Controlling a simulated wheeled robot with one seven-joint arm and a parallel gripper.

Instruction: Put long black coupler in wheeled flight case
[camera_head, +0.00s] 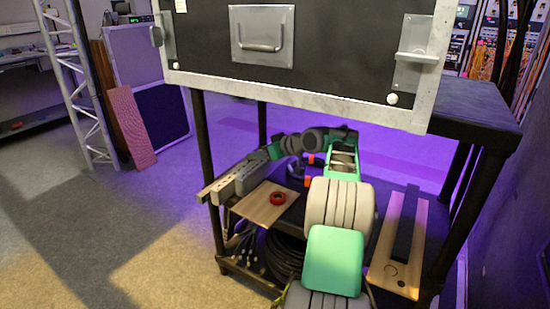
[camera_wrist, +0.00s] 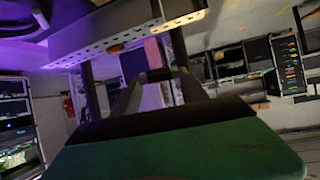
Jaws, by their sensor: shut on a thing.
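My gripper (camera_head: 238,176) reaches to the left over the left side of a low cart shelf, partly merging with grey parts there. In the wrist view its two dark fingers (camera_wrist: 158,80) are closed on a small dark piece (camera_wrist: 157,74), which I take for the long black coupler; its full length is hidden. A big black case (camera_head: 330,40) with metal edges, a handle and latches fills the top of the head view, above and nearer than my gripper. It looks like the flight case; its wheels and inside do not show.
A wooden board (camera_head: 250,209) with a red ring (camera_head: 278,198) lies on the shelf. Another board (camera_head: 388,268) with a long dark bar (camera_head: 407,225) lies at right. Black cart posts (camera_head: 204,150) stand close to my arm. Open floor (camera_head: 110,230) lies left.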

